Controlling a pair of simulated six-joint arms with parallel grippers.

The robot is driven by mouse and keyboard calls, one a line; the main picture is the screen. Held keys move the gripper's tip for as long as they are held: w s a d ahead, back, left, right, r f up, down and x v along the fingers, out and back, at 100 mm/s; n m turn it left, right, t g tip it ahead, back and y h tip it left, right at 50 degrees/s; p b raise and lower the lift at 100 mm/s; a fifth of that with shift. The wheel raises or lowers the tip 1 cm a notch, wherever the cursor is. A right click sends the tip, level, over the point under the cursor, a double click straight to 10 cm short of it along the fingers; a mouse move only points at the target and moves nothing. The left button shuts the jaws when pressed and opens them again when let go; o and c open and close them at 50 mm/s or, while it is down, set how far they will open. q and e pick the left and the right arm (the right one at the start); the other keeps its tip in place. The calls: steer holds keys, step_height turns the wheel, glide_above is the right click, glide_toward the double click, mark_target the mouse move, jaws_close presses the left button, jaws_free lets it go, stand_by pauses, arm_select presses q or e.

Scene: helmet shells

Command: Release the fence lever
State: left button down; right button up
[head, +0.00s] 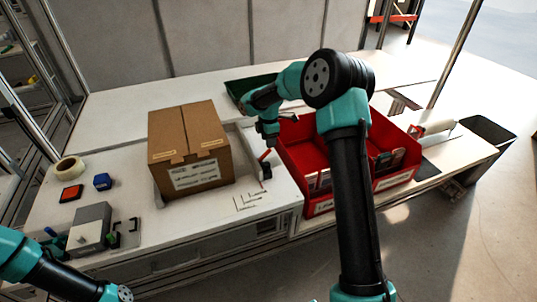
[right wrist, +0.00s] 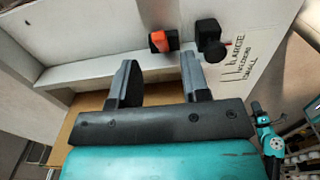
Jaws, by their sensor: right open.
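The fence lever shows in the right wrist view as an orange-red handle (right wrist: 161,41) beside a black block with a knob (right wrist: 210,40). In the head view the red lever (head: 265,155) stands by the light grey fence (head: 248,145), right of the cardboard box (head: 190,150). My right gripper (head: 268,138) is above the lever. In the right wrist view its two fingers (right wrist: 159,80) are apart with nothing between them, and the lever lies beyond their tips. My left arm is at the lower left of the head view; its fingers cannot be made out.
A red bin (head: 292,150) with packages stands close right of the lever. A green tray (head: 238,88) is behind. A grey device (head: 90,228), a tape roll (head: 69,168) and small red and blue blocks are on the left. The bench front near the printed markings is clear.

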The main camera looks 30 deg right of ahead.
mark_target(268, 150)
step_height(268, 150, down, 8)
steer(key=shift+r, duration=0.15)
stand_by(0.3)
jaws_close()
